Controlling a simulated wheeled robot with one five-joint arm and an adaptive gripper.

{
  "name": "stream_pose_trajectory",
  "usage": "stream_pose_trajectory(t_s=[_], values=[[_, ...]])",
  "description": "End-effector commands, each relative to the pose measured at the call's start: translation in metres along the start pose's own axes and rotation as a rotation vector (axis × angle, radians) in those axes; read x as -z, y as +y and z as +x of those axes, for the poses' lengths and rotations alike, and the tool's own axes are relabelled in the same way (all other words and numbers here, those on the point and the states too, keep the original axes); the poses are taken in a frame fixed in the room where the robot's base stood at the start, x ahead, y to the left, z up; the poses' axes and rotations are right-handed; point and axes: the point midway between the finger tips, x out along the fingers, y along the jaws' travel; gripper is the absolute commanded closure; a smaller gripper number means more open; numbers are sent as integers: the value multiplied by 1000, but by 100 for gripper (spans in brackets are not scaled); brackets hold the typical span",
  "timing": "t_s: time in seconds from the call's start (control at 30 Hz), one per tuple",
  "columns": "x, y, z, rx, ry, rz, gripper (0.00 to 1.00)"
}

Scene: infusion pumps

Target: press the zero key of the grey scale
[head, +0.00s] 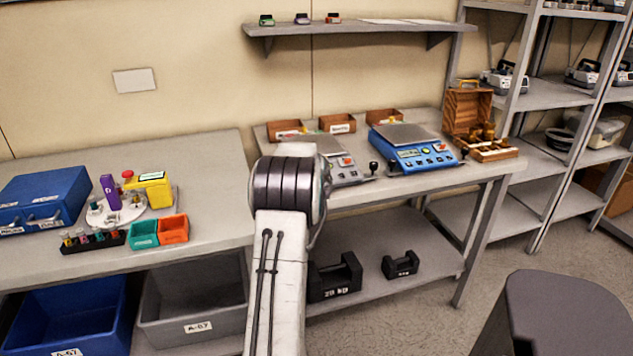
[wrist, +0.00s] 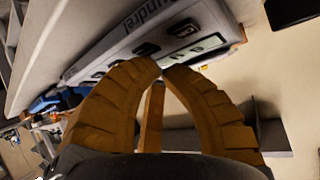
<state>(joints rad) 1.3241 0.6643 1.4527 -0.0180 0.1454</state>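The grey scale (head: 349,177) stands on the right-hand bench in the head view, its left part hidden behind my arm. Its front panel with dark keys and a red key shows just right of the arm. In the wrist view a pale grey panel with lettering, a row of dark keys and a display, apparently the grey scale (wrist: 118,42), runs slantwise across the top. My gripper (wrist: 162,68) has its yellow-brown fingertips together, with nothing between them. The tips overlap the panel's key edge in the picture; I cannot tell whether they touch it. The head view hides the gripper.
A blue scale (head: 410,155) stands close to the right of the grey one, with a wooden weight box (head: 466,112) beyond. Small wooden bins (head: 337,124) stand behind. A wall shelf (head: 360,27) hangs above. The left bench holds a blue case (head: 42,195) and small containers.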

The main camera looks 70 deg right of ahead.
Motion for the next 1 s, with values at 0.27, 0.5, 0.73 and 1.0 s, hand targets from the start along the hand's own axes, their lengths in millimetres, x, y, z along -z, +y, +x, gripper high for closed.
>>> stream_pose_trajectory(t_s=[0.27,0.5,0.73,1.0], values=[[0,0,0,0,0,0,100],[-2,0,1,0,0,0,100],[-3,0,3,0,0,0,100],[-6,0,5,1,-1,0,100]])
